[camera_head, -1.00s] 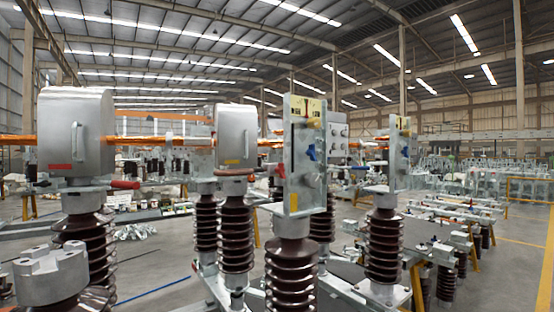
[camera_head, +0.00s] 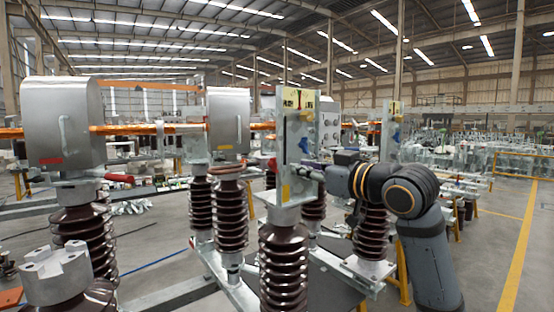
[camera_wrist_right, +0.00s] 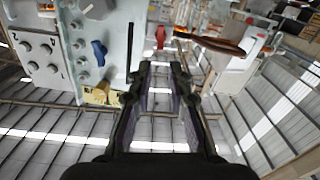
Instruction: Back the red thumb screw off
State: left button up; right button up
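The red thumb screw (camera_head: 272,165) sticks out from the left side of the upright grey plate (camera_head: 298,150) in the camera_head view. In the right wrist view the red thumb screw (camera_wrist_right: 160,38) is just beyond the fingertips, in line with the gap between them. My right gripper (camera_wrist_right: 161,68) is open and empty there, its two dark fingers apart. In the camera_head view my right gripper (camera_head: 313,173) comes in from the right at the plate's lower part, partly lost against it. I cannot tell whether it touches the plate. My left gripper is not in view.
A blue knob (camera_head: 304,145) and yellow block (camera_head: 307,108) sit on the plate, near the arm. Brown ribbed insulators (camera_head: 284,265) stand below. Metal housings (camera_head: 60,125) and a red-ended lever (camera_head: 118,178) are at left. Open floor (camera_head: 510,205) lies at right.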

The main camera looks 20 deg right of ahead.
aim_at(275, 159)
jog(key=p+x, duration=0.1)
jog(key=x, duration=0.2)
jog(key=p+x, duration=0.2)
jog(key=x, duration=0.1)
jog(key=r+p+x, duration=0.1)
jog(key=p+x, duration=0.1)
jog(key=x, duration=0.1)
jog(key=shift+w+a, duration=0.15)
jog(key=shift+a, duration=0.15)
jog(key=shift+w+f, duration=0.15)
jog(key=shift+w, duration=0.2)
grip_shut()
